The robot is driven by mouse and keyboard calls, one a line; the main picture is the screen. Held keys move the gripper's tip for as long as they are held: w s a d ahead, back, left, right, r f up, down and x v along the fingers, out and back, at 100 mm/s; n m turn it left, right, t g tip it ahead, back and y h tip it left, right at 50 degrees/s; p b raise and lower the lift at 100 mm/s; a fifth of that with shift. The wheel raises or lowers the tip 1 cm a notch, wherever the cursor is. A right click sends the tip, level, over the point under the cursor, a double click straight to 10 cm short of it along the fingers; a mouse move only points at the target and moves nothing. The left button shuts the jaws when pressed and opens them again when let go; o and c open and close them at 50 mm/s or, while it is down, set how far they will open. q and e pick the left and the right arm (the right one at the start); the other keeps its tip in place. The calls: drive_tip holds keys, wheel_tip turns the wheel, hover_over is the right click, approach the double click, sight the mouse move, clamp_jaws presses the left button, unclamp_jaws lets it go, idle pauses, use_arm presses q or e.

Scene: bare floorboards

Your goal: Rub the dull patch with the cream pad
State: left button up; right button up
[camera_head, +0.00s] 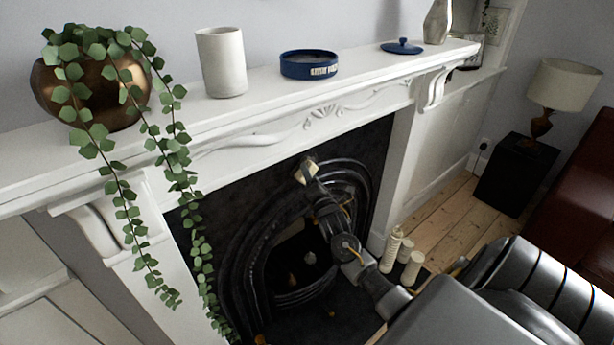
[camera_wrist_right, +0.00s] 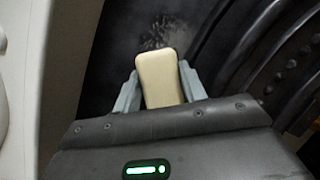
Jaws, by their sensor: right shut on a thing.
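The cream pad (camera_wrist_right: 159,80) is held between the two grey fingers of my right gripper (camera_wrist_right: 158,90) in the right wrist view. In the head view, the pad (camera_head: 306,172) shows small at the tip of my right gripper (camera_head: 309,173), in front of the upper black fireplace surround. A pale, smudged dull patch (camera_wrist_right: 158,33) lies on the dark panel just beyond the pad's far end in the wrist view. I cannot tell whether the pad touches the panel. The patch is not distinguishable in the head view. My left gripper is out of view.
The white mantel (camera_head: 262,88) juts out above, carrying a trailing plant (camera_head: 100,85), a white cup (camera_head: 221,62) and a blue tin (camera_head: 309,65). The curved black arch (camera_wrist_right: 270,55) is right of the pad. Candles (camera_head: 392,250) stand on the right.

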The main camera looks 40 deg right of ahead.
drive_tip(key=shift+d, duration=1.85)
drive_tip(key=shift+d, duration=0.1)
drive_tip(key=shift+d+b, duration=0.4)
drive_tip(key=shift+d, duration=1.3)
